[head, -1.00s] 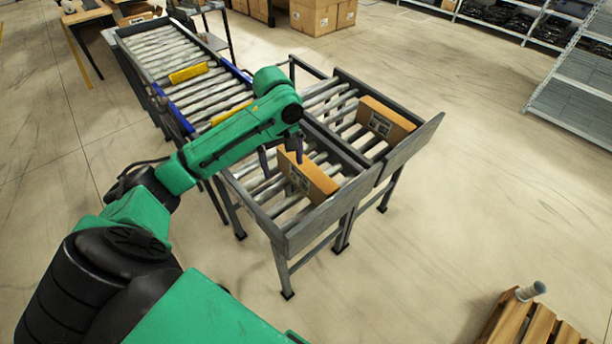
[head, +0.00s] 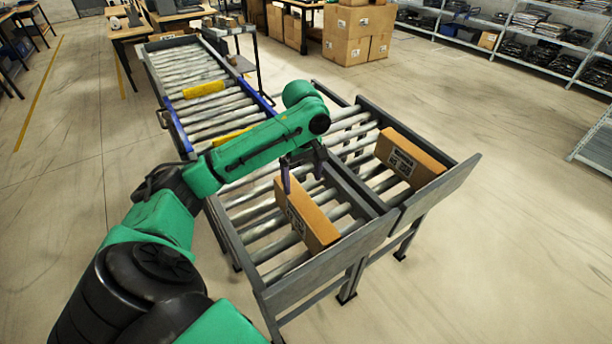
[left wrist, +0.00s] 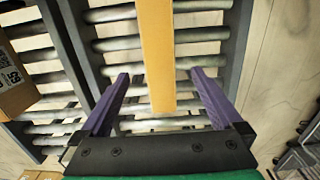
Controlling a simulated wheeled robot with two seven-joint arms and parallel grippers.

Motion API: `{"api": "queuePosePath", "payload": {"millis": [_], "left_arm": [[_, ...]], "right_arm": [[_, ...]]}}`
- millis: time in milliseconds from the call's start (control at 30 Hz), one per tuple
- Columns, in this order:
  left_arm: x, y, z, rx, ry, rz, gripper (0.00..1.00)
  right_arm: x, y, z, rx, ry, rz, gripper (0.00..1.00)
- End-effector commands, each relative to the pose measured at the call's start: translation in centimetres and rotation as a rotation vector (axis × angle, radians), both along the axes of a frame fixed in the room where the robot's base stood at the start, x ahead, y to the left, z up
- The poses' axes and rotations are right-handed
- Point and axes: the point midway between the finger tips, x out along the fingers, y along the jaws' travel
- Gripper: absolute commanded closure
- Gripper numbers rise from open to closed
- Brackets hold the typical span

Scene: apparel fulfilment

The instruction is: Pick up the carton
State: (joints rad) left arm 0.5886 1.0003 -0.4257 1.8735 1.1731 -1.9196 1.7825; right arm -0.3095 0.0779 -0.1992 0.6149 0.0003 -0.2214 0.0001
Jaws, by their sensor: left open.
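A brown carton (head: 312,222) stands on its narrow side on the nearer roller lane, a label on its left face. A second labelled carton (head: 408,160) stands on the lane to its right. My left gripper (head: 302,170) is open and empty, with its purple fingers at the far end of the nearer carton. In the left wrist view, the carton's narrow top (left wrist: 156,50) runs between the open fingers (left wrist: 160,76), with a gap on each side. The other carton (left wrist: 14,75) is partly seen at the left edge. My right gripper is not in view.
The roller lanes have grey side rails and an end plate (head: 325,262). A longer conveyor with yellow blocks (head: 204,89) lies behind. Stacked boxes (head: 355,35) and shelves stand at the back. The floor at right is clear.

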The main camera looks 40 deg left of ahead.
Motion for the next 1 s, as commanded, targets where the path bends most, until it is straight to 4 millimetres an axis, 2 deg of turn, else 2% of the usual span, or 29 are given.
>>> {"api": "queuePosePath", "payload": {"millis": [33,67,167,400,567,800,1000], "left_arm": [[0.0,0.0,-1.0,0.000,0.000,0.000,0.00],[0.0,0.0,-1.1,0.000,0.000,0.000,0.00],[-0.1,0.0,-2.2,0.000,0.003,0.001,0.00],[-0.1,0.0,-8.2,-0.001,0.004,0.000,0.00],[0.0,0.0,-10.3,0.000,0.002,0.001,0.00],[-0.2,-0.2,-14.7,0.000,0.001,0.000,0.00],[-0.2,-0.3,-15.3,0.001,0.000,-0.002,0.00]], "right_arm": [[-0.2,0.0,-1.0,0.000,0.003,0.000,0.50],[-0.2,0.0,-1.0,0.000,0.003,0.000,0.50],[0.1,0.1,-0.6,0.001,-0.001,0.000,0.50],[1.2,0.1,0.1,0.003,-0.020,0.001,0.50],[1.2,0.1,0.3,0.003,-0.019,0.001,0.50],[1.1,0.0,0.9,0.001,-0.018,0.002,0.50],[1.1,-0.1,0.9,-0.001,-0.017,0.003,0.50]]}}
